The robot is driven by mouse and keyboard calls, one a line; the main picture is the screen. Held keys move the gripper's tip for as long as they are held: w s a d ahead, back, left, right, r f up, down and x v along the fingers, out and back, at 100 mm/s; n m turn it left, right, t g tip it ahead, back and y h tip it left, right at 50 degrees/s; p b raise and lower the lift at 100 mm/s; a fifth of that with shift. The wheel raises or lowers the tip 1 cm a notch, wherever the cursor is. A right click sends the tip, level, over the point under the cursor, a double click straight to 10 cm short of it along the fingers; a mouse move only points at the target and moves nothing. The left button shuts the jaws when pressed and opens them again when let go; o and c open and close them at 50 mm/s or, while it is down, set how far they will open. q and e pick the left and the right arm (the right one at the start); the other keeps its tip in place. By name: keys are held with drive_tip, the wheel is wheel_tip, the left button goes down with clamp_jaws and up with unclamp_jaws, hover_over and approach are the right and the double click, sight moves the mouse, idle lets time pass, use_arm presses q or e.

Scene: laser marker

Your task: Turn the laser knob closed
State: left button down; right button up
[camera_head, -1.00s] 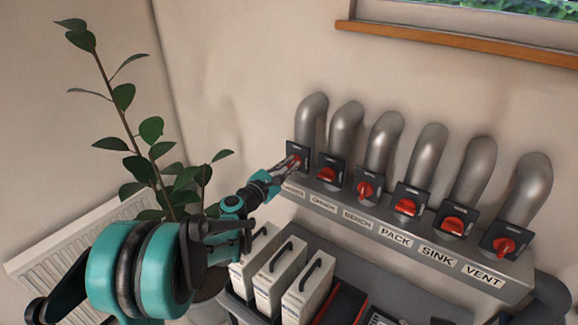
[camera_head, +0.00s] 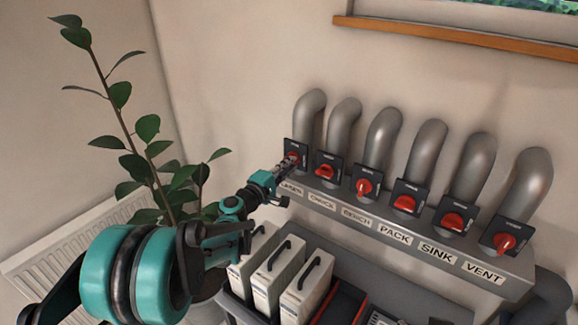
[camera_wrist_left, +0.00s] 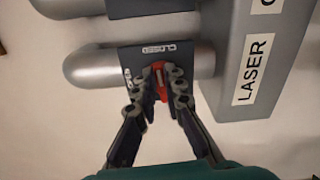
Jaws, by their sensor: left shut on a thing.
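The laser knob is a red handle on a dark plate, leftmost in a row of several knobs. In the left wrist view the red knob (camera_wrist_left: 160,82) sits between the two fingers of my left gripper (camera_wrist_left: 160,88), which is shut on it. The dark plate (camera_wrist_left: 158,51) carries the word CLOSED, and a LASER label (camera_wrist_left: 253,70) is on the grey ledge beside it. In the head view my left gripper (camera_head: 291,162) reaches the laser plate (camera_head: 297,147) and covers most of the knob. My right gripper is not in view.
Similar red knobs, such as the neighbouring one (camera_head: 325,171), run to the right along the grey ledge (camera_head: 400,226), each below a metal pipe. White binders (camera_head: 277,275) stand below the ledge. A leafy plant (camera_head: 135,165) and a radiator (camera_head: 50,253) are at the left.

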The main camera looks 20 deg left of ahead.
use_arm(q)
drive_tip(key=shift+f+m, duration=0.1)
drive_tip(key=shift+m, duration=0.5)
drive_tip(key=c, duration=1.6)
unclamp_jaws()
drive_tip(key=shift+s, duration=0.1)
drive_tip(key=v, duration=1.2)
